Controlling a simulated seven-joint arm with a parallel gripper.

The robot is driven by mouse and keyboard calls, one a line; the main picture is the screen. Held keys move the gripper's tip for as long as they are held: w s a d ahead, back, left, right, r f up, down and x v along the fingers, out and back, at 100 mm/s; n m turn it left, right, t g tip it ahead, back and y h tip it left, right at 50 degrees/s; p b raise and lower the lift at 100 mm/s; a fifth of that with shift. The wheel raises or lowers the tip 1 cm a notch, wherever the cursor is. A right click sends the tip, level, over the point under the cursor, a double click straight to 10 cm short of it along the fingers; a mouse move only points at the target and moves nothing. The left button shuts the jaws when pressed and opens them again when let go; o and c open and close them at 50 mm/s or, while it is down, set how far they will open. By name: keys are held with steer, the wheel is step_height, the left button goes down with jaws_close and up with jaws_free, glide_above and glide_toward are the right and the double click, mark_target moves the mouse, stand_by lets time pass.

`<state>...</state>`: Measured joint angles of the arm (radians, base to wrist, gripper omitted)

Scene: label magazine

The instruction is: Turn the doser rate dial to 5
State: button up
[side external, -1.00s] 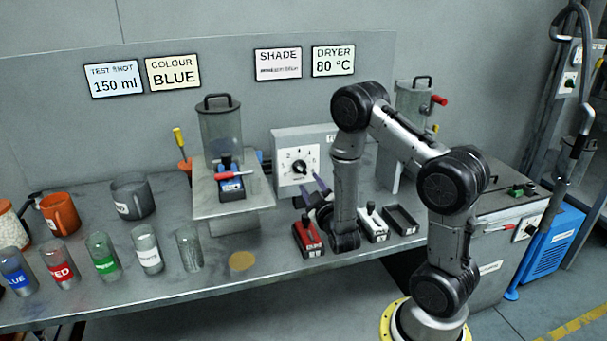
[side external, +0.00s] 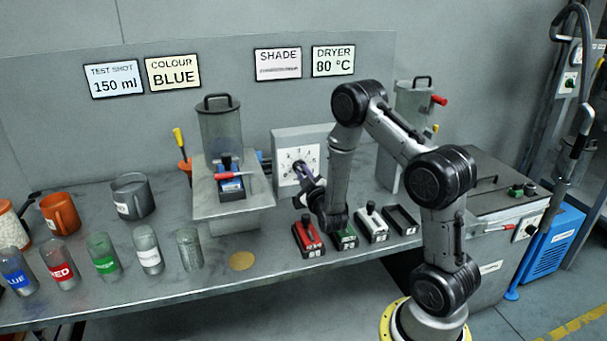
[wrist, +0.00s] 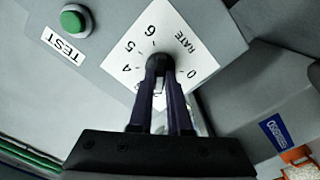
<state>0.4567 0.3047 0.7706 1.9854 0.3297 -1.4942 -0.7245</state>
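In the wrist view the plate (wrist: 198,68) shows the word RATE and the figures 6, 5, 4 and 0. The other figures and the pointer are hidden by my fingers. My gripper (side external: 299,167) reaches the dial from the front right. In the wrist view its two dark fingers (wrist: 162,62) stand close together, one on each side of the dark knob, and appear shut on it. The dial's setting cannot be read.
A green TEST button (wrist: 75,20) is beside the plate.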

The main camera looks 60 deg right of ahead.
jaws_close()
steer(key=shift+m, duration=0.4)
steer(key=m, duration=0.4)
steer(key=shift+m, duration=0.4)
steer(key=m, duration=0.6)
steer(key=shift+s+d, duration=0.1)
steer(key=m, duration=1.2)
steer(key=shift+f, duration=0.1)
steer(key=o, duration=0.6)
jaws_free()
